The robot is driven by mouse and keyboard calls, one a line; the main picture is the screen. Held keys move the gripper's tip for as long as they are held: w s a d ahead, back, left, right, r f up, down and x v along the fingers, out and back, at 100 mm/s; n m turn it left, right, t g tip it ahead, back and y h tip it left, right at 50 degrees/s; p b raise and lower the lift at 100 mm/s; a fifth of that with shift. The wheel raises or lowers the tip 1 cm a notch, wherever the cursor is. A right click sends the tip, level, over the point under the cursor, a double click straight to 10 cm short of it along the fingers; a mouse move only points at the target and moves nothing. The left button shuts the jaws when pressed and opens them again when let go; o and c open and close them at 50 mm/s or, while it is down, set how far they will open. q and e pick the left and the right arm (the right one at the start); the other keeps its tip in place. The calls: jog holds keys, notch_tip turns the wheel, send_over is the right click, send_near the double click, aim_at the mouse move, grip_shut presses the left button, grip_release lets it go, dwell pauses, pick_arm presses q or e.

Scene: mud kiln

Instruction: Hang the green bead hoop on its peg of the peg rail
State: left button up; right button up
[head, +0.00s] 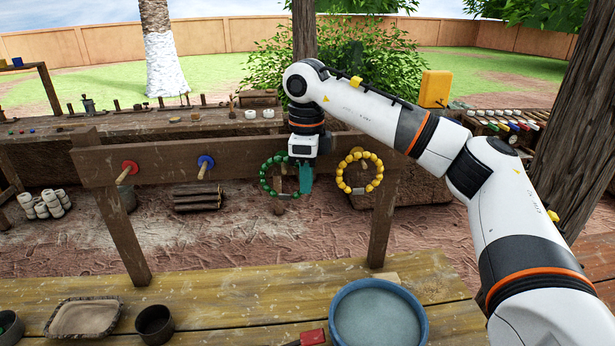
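The green bead hoop (265,184) hangs upright in front of the peg rail (232,158), right of the blue peg. My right gripper (305,180) points down at the hoop's right side, its teal fingers overlapping the beads in this view. I cannot tell whether the fingers are closed on the hoop. No green peg shows clearly, and I cannot tell whether the hoop is around one. A yellow bead hoop (343,180) hangs at the rail to the right of the gripper. My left gripper is out of view.
The rail also has a red peg (130,167) and a blue peg (205,162), both bare. In front, the wooden table (225,290) bears a blue basin (335,318), a shallow tray (58,331) and a dark cup (155,325). A workbench stands behind the rail.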

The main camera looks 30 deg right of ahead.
jog(key=o, duration=0.4)
jog(key=shift+d+f, duration=0.15)
jog(key=shift+f, duration=0.2)
notch_tip(320, 180, up, 12)
jog(key=shift+f, duration=0.15)
jog(key=shift+r+p, duration=0.3)
jog(key=shift+r, duration=0.15)
